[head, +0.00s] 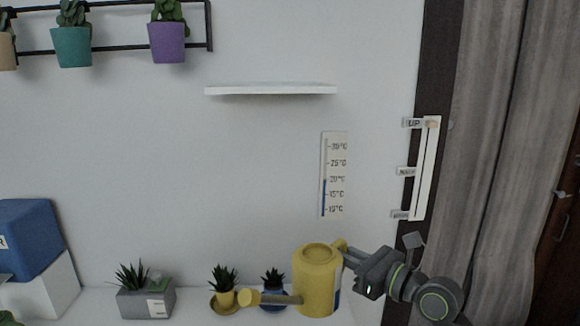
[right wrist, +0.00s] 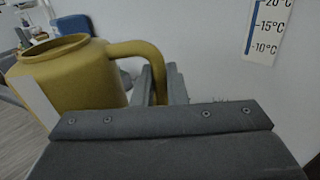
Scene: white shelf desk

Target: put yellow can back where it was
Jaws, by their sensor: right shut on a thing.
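The yellow can (head: 316,280) is a watering can with a spout pointing left and a handle on its right. It is upright in the head view, in front of the right part of the desk top. My right gripper (head: 346,256) is shut on its handle. In the right wrist view the can (right wrist: 75,75) fills the left side, and its handle curves down between the fingers of the right gripper (right wrist: 160,85). Whether the can's base touches the desk is hidden. My left gripper is not in view.
An empty white wall shelf (head: 270,90) hangs above. On the desk stand a grey planter (head: 147,303), a small yellow pot (head: 224,299) and a blue pot (head: 272,298), partly behind the spout. A thermometer (head: 334,175) and a slider panel (head: 426,168) are on the wall.

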